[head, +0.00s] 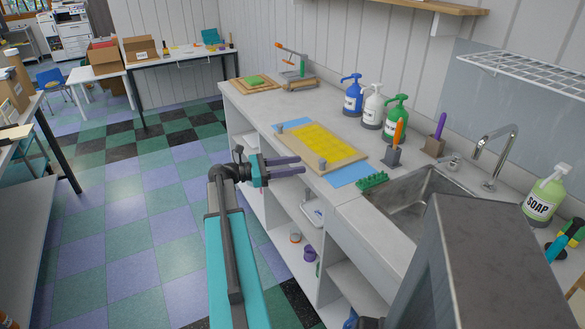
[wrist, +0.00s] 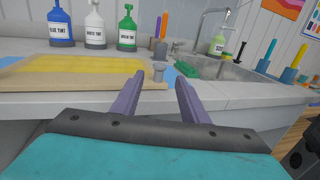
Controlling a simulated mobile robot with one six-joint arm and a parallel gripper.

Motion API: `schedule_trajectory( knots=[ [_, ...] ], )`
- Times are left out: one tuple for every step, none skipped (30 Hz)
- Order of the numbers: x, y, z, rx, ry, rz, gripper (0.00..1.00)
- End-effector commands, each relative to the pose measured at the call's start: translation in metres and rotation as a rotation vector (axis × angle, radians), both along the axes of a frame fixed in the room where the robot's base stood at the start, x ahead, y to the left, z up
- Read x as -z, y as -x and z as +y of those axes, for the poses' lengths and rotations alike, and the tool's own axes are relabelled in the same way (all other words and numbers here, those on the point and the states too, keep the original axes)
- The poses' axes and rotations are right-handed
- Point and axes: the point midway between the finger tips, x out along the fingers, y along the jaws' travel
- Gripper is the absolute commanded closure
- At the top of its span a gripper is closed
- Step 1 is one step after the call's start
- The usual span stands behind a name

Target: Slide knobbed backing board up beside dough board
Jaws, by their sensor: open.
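The knobbed backing board (head: 300,152) is a flat wooden board with a yellow gridded face and two grey knobs. It lies on the counter over blue sheets. In the wrist view its edge (wrist: 90,84) runs along the counter front, and the near knob (wrist: 158,71) shows between my fingertips, beyond them. A wooden board with a green slab, likely the dough board (head: 240,87), lies at the counter's far left end. My gripper (head: 301,165) is open and empty, in front of the counter edge. Its purple fingers point at the board, apart from it.
Blue, white and green pump bottles (head: 372,105) stand behind the board. A green brush (head: 371,181) lies by the sink (head: 420,192) at right. A small press (head: 297,70) stands beside the far board. The counter between the two boards looks mostly clear.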

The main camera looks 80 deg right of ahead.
Motion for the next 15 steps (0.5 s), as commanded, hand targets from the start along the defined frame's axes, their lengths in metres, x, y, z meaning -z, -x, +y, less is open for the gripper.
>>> schedule_trajectory(
  knots=[
    [0.0, 0.0, 0.0, -0.001, 0.0, -0.001, 0.6],
    [0.0, 0.0, 0.0, -0.001, 0.0, -0.001, 0.6],
    [0.0, 0.0, 0.0, -0.001, 0.0, -0.001, 0.6],
    [0.0, 0.0, 0.0, -0.001, 0.0, -0.001, 0.6],
    [0.001, 0.0, 0.0, -0.001, 0.0, -0.001, 0.6],
    [0.001, 0.0, 0.0, -0.001, 0.0, -0.002, 0.6],
    [0.0, 0.0, 0.0, -0.001, 0.0, -0.002, 0.6],
    [0.0, 0.001, -0.001, -0.001, 0.0, -0.002, 0.6],
    [0.0, 0.002, -0.001, -0.001, 0.0, -0.002, 0.6],
    [0.0, 0.004, -0.002, -0.001, 0.0, -0.002, 0.6],
    [0.0, 0.005, -0.003, -0.001, 0.0, -0.002, 0.6],
    [0.0, 0.007, -0.004, -0.001, 0.0, -0.002, 0.6],
    [0.0, 0.009, -0.005, 0.0, 0.0, -0.002, 0.6],
    [0.0, 0.011, -0.006, 0.0, 0.0, -0.002, 0.6],
    [0.0, 0.015, -0.007, 0.0, 0.0, -0.002, 0.6]
  ],
)
